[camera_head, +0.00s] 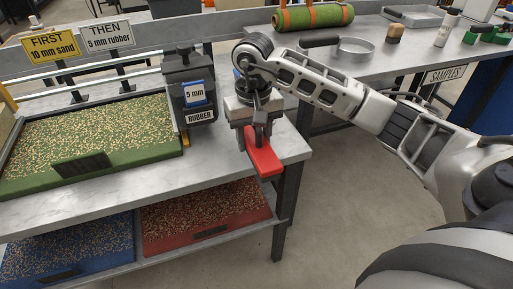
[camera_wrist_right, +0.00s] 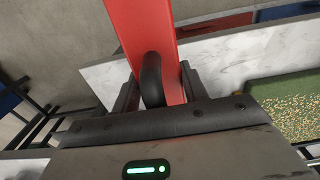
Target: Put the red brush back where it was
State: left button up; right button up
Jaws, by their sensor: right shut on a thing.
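The red brush (camera_head: 263,156) is at the right end of the near bench, by its front edge. My right gripper (camera_head: 259,132) is above it, shut on its dark handle. In the right wrist view the red brush (camera_wrist_right: 146,28) runs up from between the fingers, and its dark curved handle (camera_wrist_right: 152,80) shows between them. I cannot tell whether the brush touches the bench top. The brush's underside is hidden. My left gripper is not in view.
A green tray of granules (camera_head: 95,142) fills the bench's left.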

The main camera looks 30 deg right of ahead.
jog(key=shift+w+d+f, duration=0.4)
jog(key=shift+f, duration=0.25)
jog(key=f, duration=0.3)
jog(key=shift+w+d, duration=0.2)
jog(key=shift+d, duration=0.1)
jog(key=shift+f, duration=0.45)
jog(key=shift+f, duration=0.15)
jog(key=o, duration=1.1)
jog(key=shift+c, duration=0.2)
